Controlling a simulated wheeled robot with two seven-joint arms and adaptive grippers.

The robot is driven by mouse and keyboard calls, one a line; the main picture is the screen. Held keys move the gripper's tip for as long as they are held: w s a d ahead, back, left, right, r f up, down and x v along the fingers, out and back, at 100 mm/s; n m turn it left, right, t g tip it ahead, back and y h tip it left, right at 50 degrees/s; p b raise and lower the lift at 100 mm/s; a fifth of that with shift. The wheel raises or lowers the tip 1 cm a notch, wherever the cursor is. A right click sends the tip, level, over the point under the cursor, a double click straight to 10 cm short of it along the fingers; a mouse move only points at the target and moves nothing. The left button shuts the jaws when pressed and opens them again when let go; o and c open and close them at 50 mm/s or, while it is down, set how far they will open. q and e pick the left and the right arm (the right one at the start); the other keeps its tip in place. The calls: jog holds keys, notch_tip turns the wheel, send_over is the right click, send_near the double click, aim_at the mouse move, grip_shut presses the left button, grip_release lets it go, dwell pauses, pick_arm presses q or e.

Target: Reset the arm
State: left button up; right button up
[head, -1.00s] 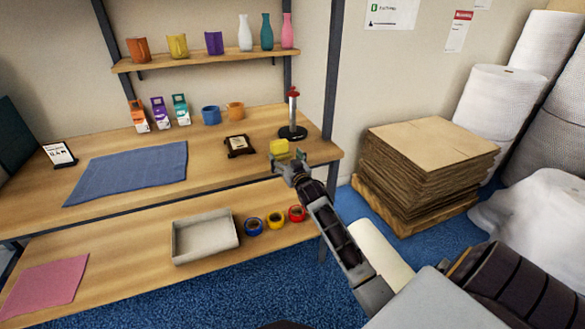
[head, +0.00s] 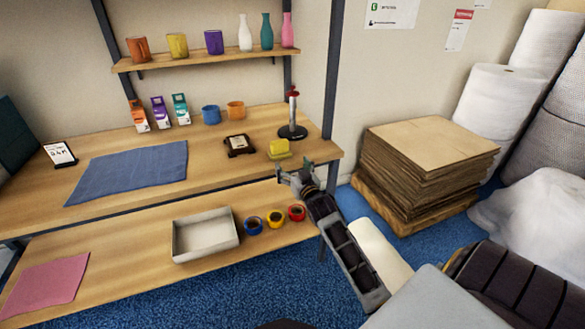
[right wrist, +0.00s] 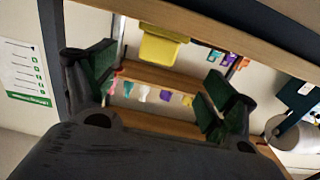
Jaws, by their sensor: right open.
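My right gripper (head: 294,174) is open and empty in the head view, at the front right edge of the upper table (head: 215,172). In the right wrist view its two green-padded fingers (right wrist: 158,90) stand wide apart with nothing between them. A yellow block (head: 279,148) lies on the tabletop just beyond the gripper, apart from it. A yellow thing, likely the same block, also shows in the right wrist view (right wrist: 162,47). My left gripper is not in view.
The tabletop holds a blue mat (head: 128,172), a dark stand with a red top (head: 292,118) and a small framed item (head: 238,145). The lower shelf holds a grey tray (head: 205,255) and tape rolls (head: 275,219). Stacked cardboard (head: 425,160) stands on the right.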

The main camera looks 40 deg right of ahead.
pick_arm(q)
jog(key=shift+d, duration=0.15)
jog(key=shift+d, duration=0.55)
